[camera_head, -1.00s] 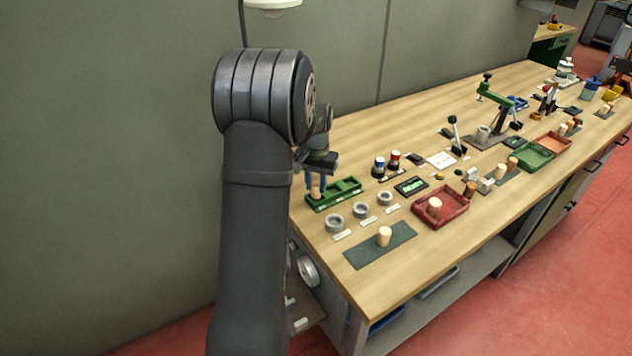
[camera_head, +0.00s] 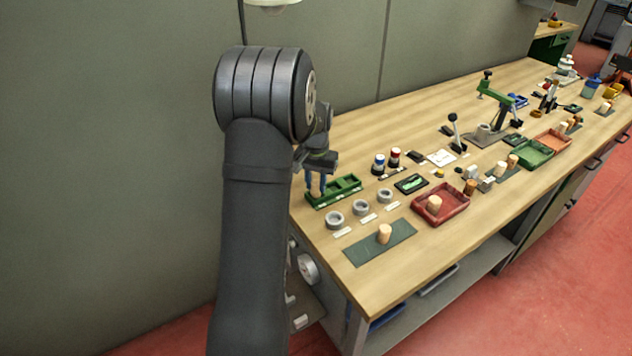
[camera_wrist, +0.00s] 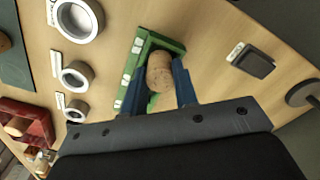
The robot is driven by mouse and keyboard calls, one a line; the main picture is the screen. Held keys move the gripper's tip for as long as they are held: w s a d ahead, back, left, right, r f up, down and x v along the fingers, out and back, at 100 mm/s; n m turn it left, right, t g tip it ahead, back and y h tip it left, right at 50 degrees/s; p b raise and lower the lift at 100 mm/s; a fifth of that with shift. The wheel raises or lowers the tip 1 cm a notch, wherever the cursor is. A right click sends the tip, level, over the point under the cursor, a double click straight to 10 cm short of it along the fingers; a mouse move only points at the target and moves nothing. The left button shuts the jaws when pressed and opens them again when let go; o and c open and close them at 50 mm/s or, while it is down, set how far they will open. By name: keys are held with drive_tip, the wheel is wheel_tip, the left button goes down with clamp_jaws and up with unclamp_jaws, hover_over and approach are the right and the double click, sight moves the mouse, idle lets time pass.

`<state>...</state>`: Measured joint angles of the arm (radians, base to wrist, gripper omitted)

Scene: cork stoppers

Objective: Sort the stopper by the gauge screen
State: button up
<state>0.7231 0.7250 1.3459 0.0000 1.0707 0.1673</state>
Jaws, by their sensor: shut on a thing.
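My gripper (camera_head: 316,190) is over the left end of the green compartment tray (camera_head: 346,190). Its blue fingers are shut on a cork stopper (camera_wrist: 160,74) in the wrist view. The stopper is at one end of the green tray (camera_wrist: 142,46); I cannot tell whether it touches the floor. In the head view the fingers hide most of the stopper. The gauge screen (camera_head: 411,184), a dark box with a green display, lies right of the tray; its reading is too small to make out.
Several grey rings (camera_head: 334,220) with white labels lie in front of the tray. Another stopper (camera_head: 384,233) stands on a dark mat (camera_head: 362,252). A red tray (camera_head: 459,204) holds one stopper. Blue and red capped jars (camera_head: 379,164) stand behind the screen.

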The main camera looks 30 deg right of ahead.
drive_tip(key=shift+f, duration=0.65)
drive_tip(key=o, duration=1.1)
wheel_tip(320, 180, up, 17)
drive_tip(key=shift+r, duration=0.2)
drive_tip(key=shift+f, duration=0.15)
wheel_tip(320, 180, down, 17)
drive_tip(key=shift+f, duration=0.1)
idle(0.7)
